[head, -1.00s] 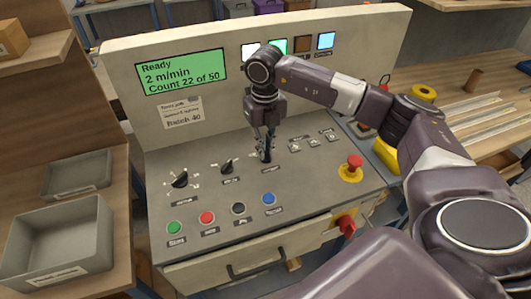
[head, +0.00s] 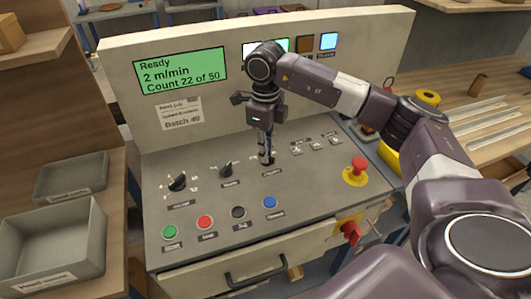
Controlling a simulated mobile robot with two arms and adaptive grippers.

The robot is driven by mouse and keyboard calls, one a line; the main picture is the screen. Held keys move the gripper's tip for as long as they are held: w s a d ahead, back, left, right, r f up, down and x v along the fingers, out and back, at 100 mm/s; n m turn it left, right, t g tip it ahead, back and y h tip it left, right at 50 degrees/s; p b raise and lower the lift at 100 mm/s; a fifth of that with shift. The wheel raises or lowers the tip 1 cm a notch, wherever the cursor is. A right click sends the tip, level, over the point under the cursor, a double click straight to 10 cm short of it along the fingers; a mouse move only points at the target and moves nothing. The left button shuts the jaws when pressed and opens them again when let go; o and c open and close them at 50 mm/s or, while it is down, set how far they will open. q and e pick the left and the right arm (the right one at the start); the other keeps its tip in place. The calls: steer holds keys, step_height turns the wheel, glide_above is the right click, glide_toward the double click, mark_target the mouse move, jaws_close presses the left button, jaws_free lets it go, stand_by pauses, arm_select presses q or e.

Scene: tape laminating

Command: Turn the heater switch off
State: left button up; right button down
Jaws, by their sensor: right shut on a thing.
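The control panel (head: 310,185) has a row of three dark rotary knobs. The rightmost knob (head: 268,162) is the one my right gripper (head: 267,157) is on; the gripper points down with its fingers shut on it. The fingers hide most of this knob, so its pointer cannot be read. The label under it is too small to read clearly. The middle knob (head: 227,169) and the left knob (head: 178,182) stand free. The green display (head: 180,75) reads Ready, 2 m/min, Count 22 of 50. My left gripper is not in view.
Several coloured push buttons, such as the blue button (head: 270,202), line the panel's front. A red emergency stop (head: 358,165) stands to the right. A red switch (head: 350,231) is on the front face. Grey trays (head: 52,244) stand at left.

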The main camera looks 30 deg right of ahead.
steer(key=shift+r, duration=0.1)
stand_by(0.4)
steer(key=c, duration=2.1)
jaws_free()
steer(key=shift+r, duration=0.1)
step_height(320, 180, up, 12)
steer(key=shift+f, duration=0.1)
